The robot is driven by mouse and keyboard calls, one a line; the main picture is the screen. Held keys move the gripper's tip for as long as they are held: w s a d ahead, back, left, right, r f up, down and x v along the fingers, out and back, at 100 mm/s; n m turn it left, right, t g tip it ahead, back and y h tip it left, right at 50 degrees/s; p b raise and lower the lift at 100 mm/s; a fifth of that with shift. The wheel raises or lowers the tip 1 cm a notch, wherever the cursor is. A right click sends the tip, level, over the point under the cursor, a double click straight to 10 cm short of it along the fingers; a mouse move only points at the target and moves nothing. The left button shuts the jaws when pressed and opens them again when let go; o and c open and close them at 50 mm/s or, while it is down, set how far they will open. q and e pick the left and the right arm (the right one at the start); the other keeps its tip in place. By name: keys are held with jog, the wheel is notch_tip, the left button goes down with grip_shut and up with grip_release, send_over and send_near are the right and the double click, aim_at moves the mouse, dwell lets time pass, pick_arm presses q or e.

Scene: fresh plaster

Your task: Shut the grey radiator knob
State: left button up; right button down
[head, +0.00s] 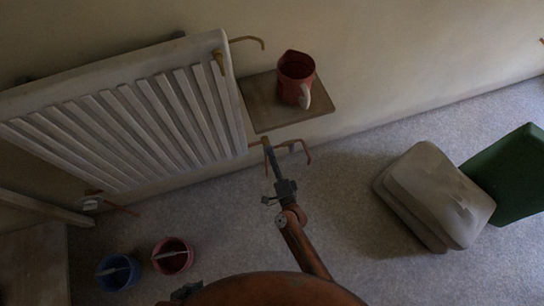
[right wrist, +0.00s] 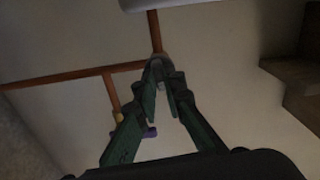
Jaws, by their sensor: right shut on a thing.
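The white ribbed radiator (head: 130,115) hangs on the wall at the left in the head view. My right gripper (head: 267,145) reaches up to the pipework by the radiator's lower right corner. In the right wrist view its two green fingers (right wrist: 162,80) converge on the grey radiator knob (right wrist: 160,65), which sits where copper pipes meet. The fingers are shut on the knob and hide much of it. How far the knob is turned cannot be told.
A wooden shelf (head: 262,115) beside the radiator carries a red mug (head: 295,72). On the floor stand a blue bucket (head: 118,282), a red bucket (head: 172,265), a grey covered bulk (head: 435,195) and a green box (head: 512,180). Another valve (head: 90,203) is at the radiator's lower left.

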pick_arm(q)
jog(key=shift+w+d+f, duration=0.1)
pick_arm(e)
jog(key=shift+m, duration=0.6)
pick_arm(q)
jog(key=shift+w, duration=0.15)
jog(key=shift+w, duration=0.1)
pick_arm(e)
jog(key=c, duration=2)
grip_release()
jog(key=v, duration=1.2)
jog(key=shift+s, duration=0.1)
